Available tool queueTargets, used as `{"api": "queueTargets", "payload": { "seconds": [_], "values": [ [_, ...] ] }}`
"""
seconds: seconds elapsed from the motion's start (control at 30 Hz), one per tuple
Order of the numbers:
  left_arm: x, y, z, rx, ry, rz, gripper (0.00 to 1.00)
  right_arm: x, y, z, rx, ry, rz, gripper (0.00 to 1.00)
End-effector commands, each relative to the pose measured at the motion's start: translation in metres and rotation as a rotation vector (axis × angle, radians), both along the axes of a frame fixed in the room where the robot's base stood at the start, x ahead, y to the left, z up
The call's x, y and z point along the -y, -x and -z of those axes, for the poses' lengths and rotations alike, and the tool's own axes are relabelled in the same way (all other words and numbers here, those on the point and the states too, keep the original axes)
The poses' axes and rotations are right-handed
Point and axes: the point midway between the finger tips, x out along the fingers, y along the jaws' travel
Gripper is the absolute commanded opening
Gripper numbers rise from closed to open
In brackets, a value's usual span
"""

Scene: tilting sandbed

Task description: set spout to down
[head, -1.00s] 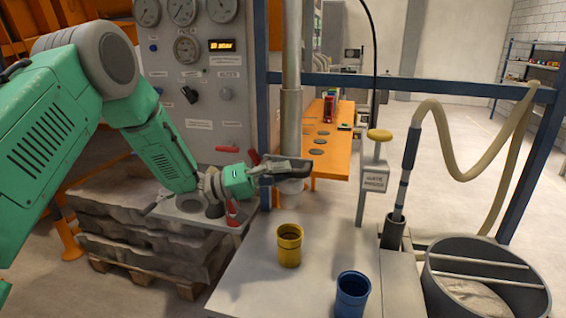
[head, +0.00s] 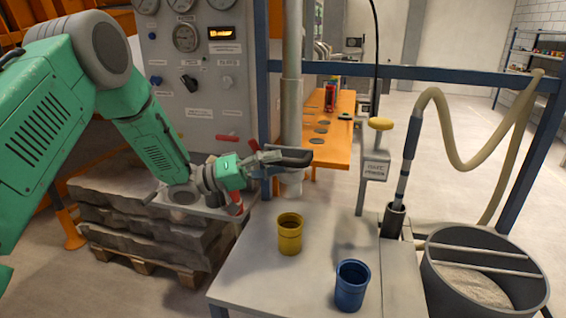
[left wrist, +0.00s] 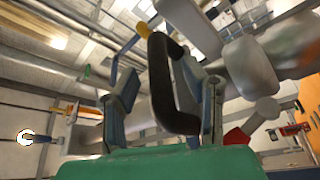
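The spout (head: 291,184) is the pale lower end of a vertical grey pipe (head: 291,110), above the back of the grey table. A black looped handle (head: 292,157) lies across the front of the pipe, just above the spout; its exact joint to the spout is hidden. My left gripper (head: 266,159) is at the handle's left end. In the left wrist view the black handle (left wrist: 158,85) stands between the two spread fingers of my left gripper (left wrist: 165,95), with a gap on the left; contact on the right is unclear. My right gripper is not in view.
A yellow cup (head: 290,236) and a blue cup (head: 351,287) stand on the grey table (head: 250,270). A gauge panel (head: 200,90) is behind my left arm. A blue frame (head: 420,75) crosses the back; a round bin (head: 485,270) and hose (head: 460,160) are right.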

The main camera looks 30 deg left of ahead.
Motion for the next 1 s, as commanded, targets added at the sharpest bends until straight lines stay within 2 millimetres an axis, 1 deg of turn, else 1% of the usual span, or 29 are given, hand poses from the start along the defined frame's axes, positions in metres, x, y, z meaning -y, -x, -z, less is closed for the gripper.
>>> {"api": "queueTargets", "payload": {
  "seconds": [0.03,0.2,0.3,0.43,0.6,1.0],
  "values": [
    [-0.01,0.005,0.003,-0.003,0.0,-0.005,0.39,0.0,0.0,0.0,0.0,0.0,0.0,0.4],
    [-0.042,0.025,0.012,-0.002,0.001,-0.005,0.39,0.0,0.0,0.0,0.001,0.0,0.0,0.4],
    [-0.058,0.035,0.016,-0.002,0.001,-0.005,0.39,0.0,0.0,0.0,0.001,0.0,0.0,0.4],
    [-0.073,0.045,0.02,-0.002,0.0,-0.002,0.39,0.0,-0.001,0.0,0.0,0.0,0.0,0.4],
    [-0.081,0.051,0.023,-0.002,-0.001,-0.002,0.39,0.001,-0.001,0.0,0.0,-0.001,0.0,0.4],
    [-0.082,0.052,0.023,-0.002,-0.001,-0.001,0.39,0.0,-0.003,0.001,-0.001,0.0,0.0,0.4]
  ]
}}
